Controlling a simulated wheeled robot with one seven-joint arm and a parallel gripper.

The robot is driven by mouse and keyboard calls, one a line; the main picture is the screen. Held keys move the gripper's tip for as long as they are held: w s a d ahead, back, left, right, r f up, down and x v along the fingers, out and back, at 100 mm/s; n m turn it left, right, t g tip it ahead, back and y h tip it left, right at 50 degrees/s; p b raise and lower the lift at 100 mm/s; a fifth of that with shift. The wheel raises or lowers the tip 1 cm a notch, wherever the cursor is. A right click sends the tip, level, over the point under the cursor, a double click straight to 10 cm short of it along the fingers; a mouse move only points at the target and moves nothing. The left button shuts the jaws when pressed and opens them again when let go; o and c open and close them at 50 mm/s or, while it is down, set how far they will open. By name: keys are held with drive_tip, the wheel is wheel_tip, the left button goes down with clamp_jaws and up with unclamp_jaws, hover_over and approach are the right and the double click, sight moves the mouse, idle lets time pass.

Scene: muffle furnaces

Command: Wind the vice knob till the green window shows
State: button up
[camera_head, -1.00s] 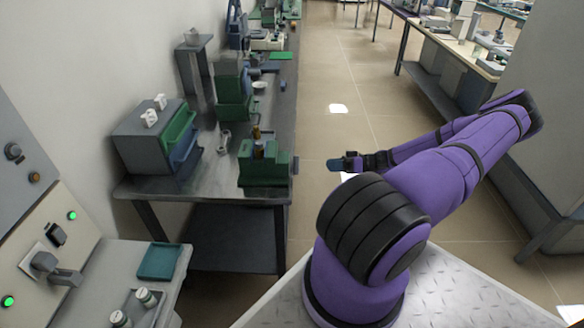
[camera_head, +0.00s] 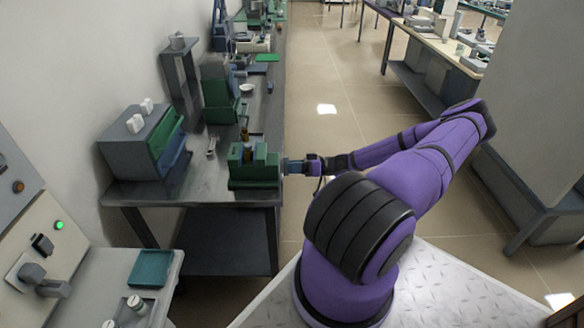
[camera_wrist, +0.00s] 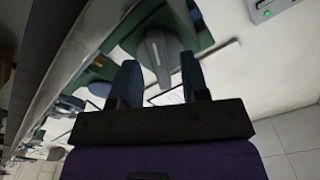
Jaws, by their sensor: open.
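The green vice (camera_head: 254,172) sits at the right front corner of the metal bench, with a dark and brass-coloured piece in its top. My gripper (camera_head: 288,166) is level with the vice's right side, very close to it. In the wrist view a grey knob (camera_wrist: 158,50) with a raised ridge lies ahead, between the tips of my gripper (camera_wrist: 159,66). The fingers are open, one on each side of it; I cannot tell whether they touch it. No green window can be made out in either view.
The metal bench (camera_head: 205,190) carries a grey cabinet with green and blue drawers (camera_head: 150,145), a wrench (camera_head: 212,146) and a taller green machine (camera_head: 220,95). A control panel (camera_head: 40,245) stands at the lower left. The aisle floor right of the bench is clear.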

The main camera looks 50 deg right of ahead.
drive_tip(key=shift+w+a, duration=0.15)
drive_tip(key=shift+w, duration=0.05)
clamp_jaws()
idle(0.3)
